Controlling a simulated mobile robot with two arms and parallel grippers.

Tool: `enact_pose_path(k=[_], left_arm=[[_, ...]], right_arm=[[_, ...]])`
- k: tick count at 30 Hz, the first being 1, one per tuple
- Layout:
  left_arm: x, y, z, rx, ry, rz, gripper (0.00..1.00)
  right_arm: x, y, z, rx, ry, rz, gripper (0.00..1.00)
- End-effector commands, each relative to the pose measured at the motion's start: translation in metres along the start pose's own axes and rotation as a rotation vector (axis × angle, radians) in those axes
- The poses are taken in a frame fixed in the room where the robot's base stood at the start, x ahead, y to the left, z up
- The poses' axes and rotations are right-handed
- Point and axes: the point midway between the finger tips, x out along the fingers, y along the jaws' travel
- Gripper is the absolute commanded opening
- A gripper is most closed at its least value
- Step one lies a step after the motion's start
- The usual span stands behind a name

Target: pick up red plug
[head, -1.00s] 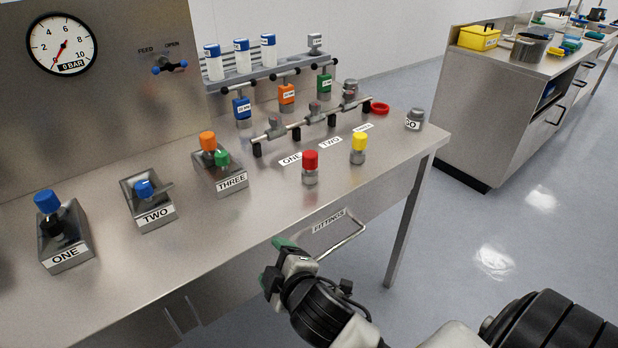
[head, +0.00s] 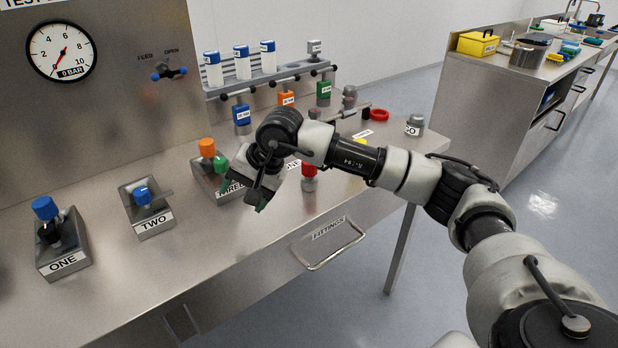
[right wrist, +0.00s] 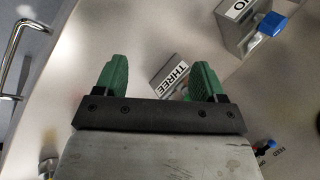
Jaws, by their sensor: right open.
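The red plug (head: 309,169) has a red cap on a grey metal body. It stands upright on the steel bench, partly hidden behind my right arm in the head view. My right gripper (head: 257,194) is over the bench, to the left of the red plug, pointing down beside the block labelled THREE. In the right wrist view its green fingers (right wrist: 158,82) are apart with nothing held between them. I cannot clearly make out the red plug in that view. My left gripper is not in view.
The block THREE (head: 230,188) holds orange and green plugs. Blocks TWO (head: 154,225) and ONE (head: 66,263) stand left, with blue-topped plugs. A yellow plug (head: 360,142) is mostly hidden by my arm. A drawer handle (head: 338,252) juts from the bench front.

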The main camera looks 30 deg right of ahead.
Motion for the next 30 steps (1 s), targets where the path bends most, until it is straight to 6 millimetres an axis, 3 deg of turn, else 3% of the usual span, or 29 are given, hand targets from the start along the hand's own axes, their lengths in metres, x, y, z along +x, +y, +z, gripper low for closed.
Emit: enact_pose_path(k=[1,4,7,10,18,26,30], left_arm=[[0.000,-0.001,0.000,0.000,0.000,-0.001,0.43],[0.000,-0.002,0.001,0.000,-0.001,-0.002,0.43],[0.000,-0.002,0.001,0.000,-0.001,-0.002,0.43],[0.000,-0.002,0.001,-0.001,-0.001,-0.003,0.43],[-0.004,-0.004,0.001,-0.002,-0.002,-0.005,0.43],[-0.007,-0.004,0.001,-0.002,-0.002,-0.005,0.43],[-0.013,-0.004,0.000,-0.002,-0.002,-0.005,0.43]], right_arm=[[-0.023,0.012,-0.033,-0.048,0.115,0.103,0.70],[-0.062,0.038,-0.078,-0.106,0.271,0.299,0.70],[-0.093,0.055,-0.102,-0.122,0.356,0.431,0.70],[-0.106,0.066,-0.114,-0.124,0.391,0.499,0.70],[-0.077,0.085,-0.131,-0.123,0.396,0.517,0.70],[-0.058,0.093,-0.138,-0.125,0.396,0.513,0.70],[-0.038,0.100,-0.141,-0.124,0.393,0.514,0.70]])
